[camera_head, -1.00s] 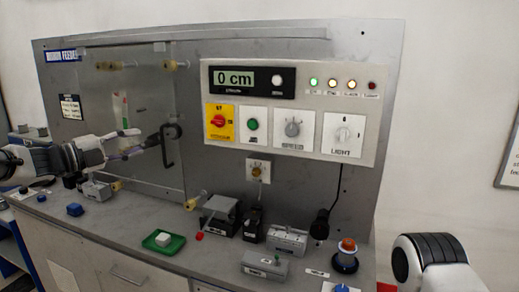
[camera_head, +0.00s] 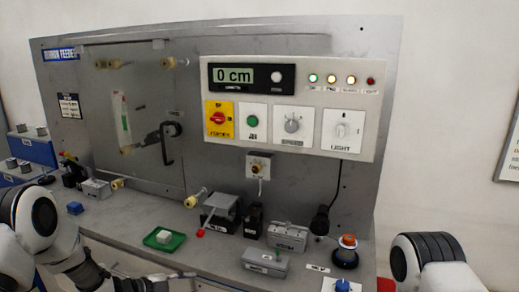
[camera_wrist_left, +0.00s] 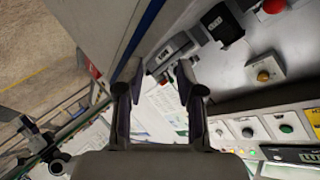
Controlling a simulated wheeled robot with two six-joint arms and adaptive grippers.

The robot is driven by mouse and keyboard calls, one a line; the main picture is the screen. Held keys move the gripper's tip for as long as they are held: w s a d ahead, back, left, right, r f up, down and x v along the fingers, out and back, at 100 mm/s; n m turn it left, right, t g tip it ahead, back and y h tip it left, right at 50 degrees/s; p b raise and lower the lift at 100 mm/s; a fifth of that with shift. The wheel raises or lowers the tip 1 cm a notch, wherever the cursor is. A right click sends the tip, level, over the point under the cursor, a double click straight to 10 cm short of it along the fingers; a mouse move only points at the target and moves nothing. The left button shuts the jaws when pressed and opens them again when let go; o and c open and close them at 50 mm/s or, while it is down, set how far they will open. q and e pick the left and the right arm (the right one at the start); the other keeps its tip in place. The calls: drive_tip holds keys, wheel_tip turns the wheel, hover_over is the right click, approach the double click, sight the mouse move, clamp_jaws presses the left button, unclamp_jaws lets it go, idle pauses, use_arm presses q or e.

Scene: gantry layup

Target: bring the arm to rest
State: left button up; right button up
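My left arm (camera_head: 38,232) now lies low at the lower left of the head view. Its gripper (camera_head: 180,277) is at the bottom edge, in front of the bench's front edge, partly cut off by the picture. In the left wrist view the two fingers (camera_wrist_left: 157,72) stand apart with nothing held between them. My right arm (camera_head: 430,262) shows only as a white link at the lower right; its gripper is out of view.
The grey bench holds a green tray (camera_head: 149,242) with a white block, a blue block (camera_head: 75,208), grey boxes (camera_head: 265,262) and a red-topped button (camera_head: 347,250). Behind stands a panel with a black handle (camera_head: 168,143) and a control box (camera_head: 292,108).

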use_arm(q)
drive_tip(key=s+d+f+n+g+y, duration=0.3)
drive_tip(key=s+f+n, duration=0.6)
drive_tip(key=s+f, duration=0.8)
drive_tip(key=s+a+n+g+y, duration=0.2)
drive_tip(key=s+a+n+y, duration=0.1)
drive_tip(key=s, duration=0.8)
drive_tip(key=s+a+f+n+g+y, duration=0.1)
drive_tip(key=s+a+n+g+y, duration=0.2)
drive_tip(key=s+a+n, duration=0.3)
drive_tip(key=s+n, duration=0.1)
drive_tip(key=s, duration=0.4)
drive_tip(key=shift+f+n+y, duration=0.15)
drive_tip(key=shift+n+y, duration=0.15)
drive_tip(key=shift+n, duration=0.1)
drive_tip(key=shift+d, duration=0.1)
